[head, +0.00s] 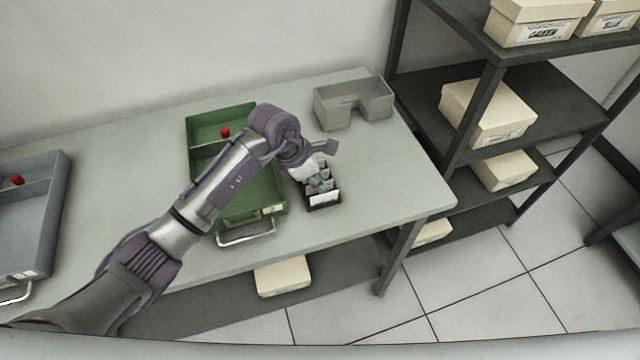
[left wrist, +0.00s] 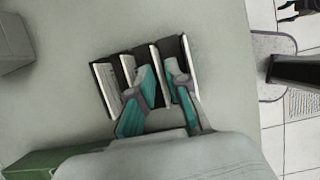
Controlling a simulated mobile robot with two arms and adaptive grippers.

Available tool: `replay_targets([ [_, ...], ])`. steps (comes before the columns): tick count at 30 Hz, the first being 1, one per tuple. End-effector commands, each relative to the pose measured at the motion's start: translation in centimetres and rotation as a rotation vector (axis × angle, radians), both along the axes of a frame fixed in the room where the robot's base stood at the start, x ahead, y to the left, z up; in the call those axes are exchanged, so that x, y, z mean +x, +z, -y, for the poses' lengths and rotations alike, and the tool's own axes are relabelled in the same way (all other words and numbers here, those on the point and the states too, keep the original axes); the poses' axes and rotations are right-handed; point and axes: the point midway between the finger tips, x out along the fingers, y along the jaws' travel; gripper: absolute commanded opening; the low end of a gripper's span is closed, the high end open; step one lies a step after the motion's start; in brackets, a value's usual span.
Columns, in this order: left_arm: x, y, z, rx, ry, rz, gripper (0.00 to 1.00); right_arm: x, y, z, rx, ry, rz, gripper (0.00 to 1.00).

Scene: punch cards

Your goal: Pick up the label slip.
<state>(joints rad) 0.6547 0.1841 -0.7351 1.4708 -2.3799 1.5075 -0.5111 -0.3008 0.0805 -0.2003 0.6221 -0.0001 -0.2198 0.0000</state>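A small black rack (head: 324,205) with dark dividers and several white slips stands on the table near its front right. A white slip (head: 323,197) shows at the rack's front end; I cannot tell which slip is the label slip. My left gripper (head: 318,177) is over the rack, pointing down. In the left wrist view its two teal-padded fingers (left wrist: 158,73) are apart, with a dark divider and a white slip edge (left wrist: 157,65) showing between the tips. I cannot tell whether the tips touch anything. My right gripper is not in view.
A green tray (head: 188,135) with a red knob (head: 224,132) lies left of the rack, partly behind my arm. A grey notched bin (head: 335,112) stands behind. A grey tray (head: 58,190) is far left. Dark shelves (head: 545,100) with cream boxes stand right. The table's right front is clear.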

Motion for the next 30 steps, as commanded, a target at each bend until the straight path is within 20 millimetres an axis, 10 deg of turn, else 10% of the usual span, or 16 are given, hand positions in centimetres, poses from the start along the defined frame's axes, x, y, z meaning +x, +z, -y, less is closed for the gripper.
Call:
replay_targets([
  [8, 0.0, 0.0, 0.0, 0.0, 0.0, 0.0, 0.0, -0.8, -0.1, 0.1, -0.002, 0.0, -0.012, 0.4],
  [30, 0.2, 3.0, 0.0, -0.001, 0.0, 0.007, 0.0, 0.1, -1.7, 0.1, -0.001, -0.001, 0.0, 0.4],
])
